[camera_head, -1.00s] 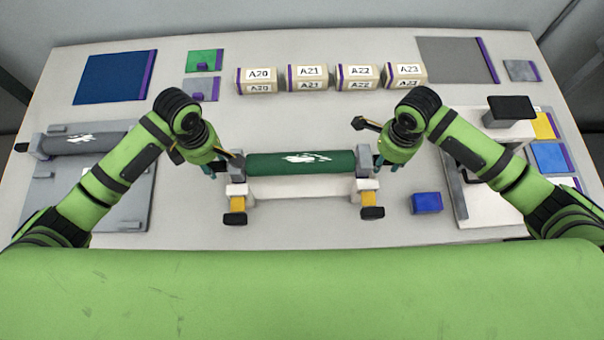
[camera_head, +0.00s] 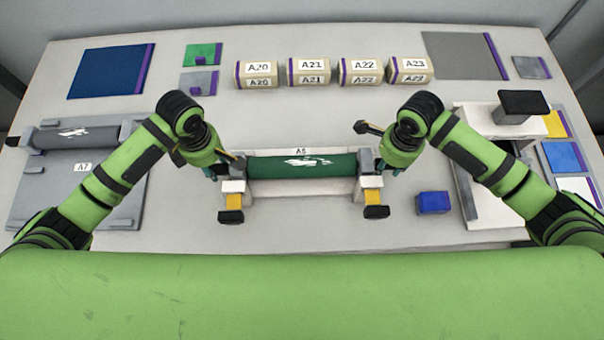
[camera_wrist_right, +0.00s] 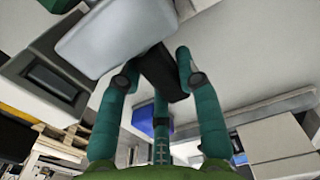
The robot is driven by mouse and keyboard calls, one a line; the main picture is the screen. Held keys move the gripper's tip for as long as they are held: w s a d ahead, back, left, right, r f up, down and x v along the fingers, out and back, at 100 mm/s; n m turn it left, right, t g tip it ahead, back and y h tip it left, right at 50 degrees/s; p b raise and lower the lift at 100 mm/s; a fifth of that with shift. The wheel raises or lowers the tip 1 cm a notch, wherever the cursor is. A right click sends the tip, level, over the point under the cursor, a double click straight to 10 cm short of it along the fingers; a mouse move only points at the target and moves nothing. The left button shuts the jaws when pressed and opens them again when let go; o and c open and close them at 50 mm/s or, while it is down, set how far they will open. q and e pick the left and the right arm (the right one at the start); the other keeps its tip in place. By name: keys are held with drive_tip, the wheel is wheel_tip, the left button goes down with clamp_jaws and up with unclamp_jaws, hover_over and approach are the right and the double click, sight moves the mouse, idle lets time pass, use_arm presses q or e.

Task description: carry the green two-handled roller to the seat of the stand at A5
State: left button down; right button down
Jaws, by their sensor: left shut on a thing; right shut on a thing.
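The green roller (camera_head: 302,167) with a white mark lies level across the stand labelled A5 (camera_head: 300,188) at the middle front of the table. Its grey end blocks are at or just above the stand's two side supports; I cannot tell whether it rests in the seat. My left gripper (camera_head: 221,170) is shut on the left handle. My right gripper (camera_head: 384,168) is shut on the right handle. The right wrist view shows teal fingers (camera_wrist_right: 160,70) around the dark handle (camera_wrist_right: 160,76); the grey end block (camera_wrist_right: 115,35) is beside it.
A blue block (camera_head: 433,203) is right of the stand. A grey roller (camera_head: 75,136) lies on the A7 fixture (camera_head: 50,195) at left. A white fixture (camera_head: 480,205) is at right. Labelled boxes A20 to A23 (camera_head: 308,71) stand behind, with clear table between.

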use_arm(q)
drive_tip(key=shift+f, duration=0.4)
use_arm(e)
drive_tip(key=shift+f, duration=0.4)
use_arm(q)
drive_tip(key=c, duration=0.9)
unclamp_jaws()
use_arm(e)
drive_tip(key=c, duration=0.9)
unclamp_jaws()
use_arm(q)
drive_tip(key=shift+o, duration=0.2)
use_arm(e)
drive_tip(key=shift+o, duration=0.2)
use_arm(q)
drive_tip(key=shift+r, duration=0.1)
use_arm(e)
drive_tip(key=shift+r, duration=0.15)
